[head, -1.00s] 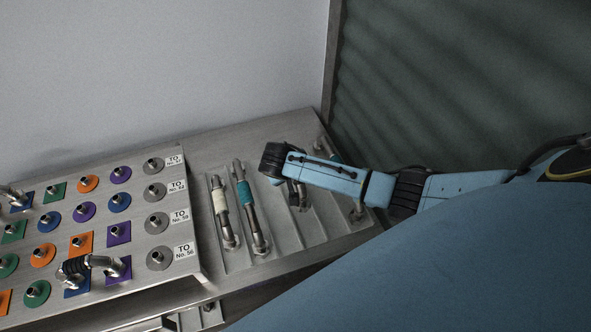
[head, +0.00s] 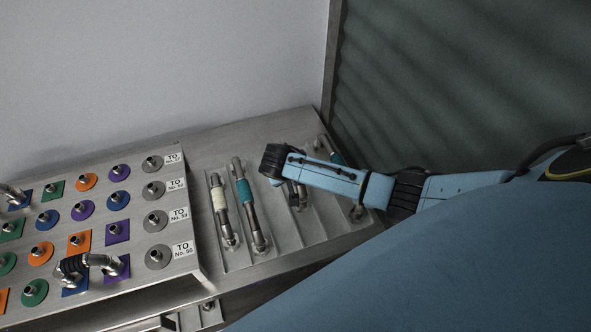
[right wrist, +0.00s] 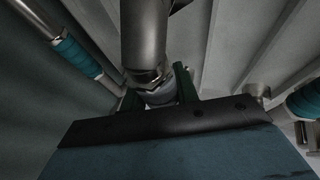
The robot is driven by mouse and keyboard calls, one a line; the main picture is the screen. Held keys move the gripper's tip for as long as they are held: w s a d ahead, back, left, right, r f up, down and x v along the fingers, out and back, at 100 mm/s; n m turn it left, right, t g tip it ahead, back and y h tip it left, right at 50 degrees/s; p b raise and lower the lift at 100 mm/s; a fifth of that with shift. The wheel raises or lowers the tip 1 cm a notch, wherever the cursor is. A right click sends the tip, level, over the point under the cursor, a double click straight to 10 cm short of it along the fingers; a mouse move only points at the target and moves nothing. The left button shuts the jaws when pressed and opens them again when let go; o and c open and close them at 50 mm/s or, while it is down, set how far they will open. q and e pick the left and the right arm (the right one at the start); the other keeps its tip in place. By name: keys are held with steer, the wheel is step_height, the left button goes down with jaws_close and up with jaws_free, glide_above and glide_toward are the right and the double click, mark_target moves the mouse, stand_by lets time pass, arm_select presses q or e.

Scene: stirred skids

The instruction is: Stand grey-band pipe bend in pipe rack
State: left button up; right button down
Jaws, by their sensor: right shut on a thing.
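My right gripper (head: 291,189) reaches in from the right over a slotted metal rack (head: 285,241). In the right wrist view its dark green fingers (right wrist: 158,94) are shut on a metal pipe bend (right wrist: 144,40) at a pale grey band, which fits the grey-band pipe bend. In the head view the gripper and forearm cover most of this pipe; its lower end (head: 301,204) shows below them, low over or in a channel. I cannot tell whether it touches the rack. My left gripper is not in view.
A cream-band pipe (head: 222,212) and a teal-band pipe (head: 249,205) lie left of the gripper. Another teal-band pipe (head: 335,157) lies to the right, partly behind my arm. A panel (head: 140,238) with coloured stubs and a black-banded pipe bend (head: 88,261) stands left.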

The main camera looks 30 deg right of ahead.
steer(key=shift+f+b, duration=0.85)
steer(key=shift+f, duration=0.55)
steer(key=shift+f, duration=0.25)
steer(key=c, duration=1)
jaws_free()
steer(key=shift+o, duration=0.2)
steer(key=p+v, duration=0.2)
steer(key=v, duration=1.1)
steer(key=shift+r, duration=0.2)
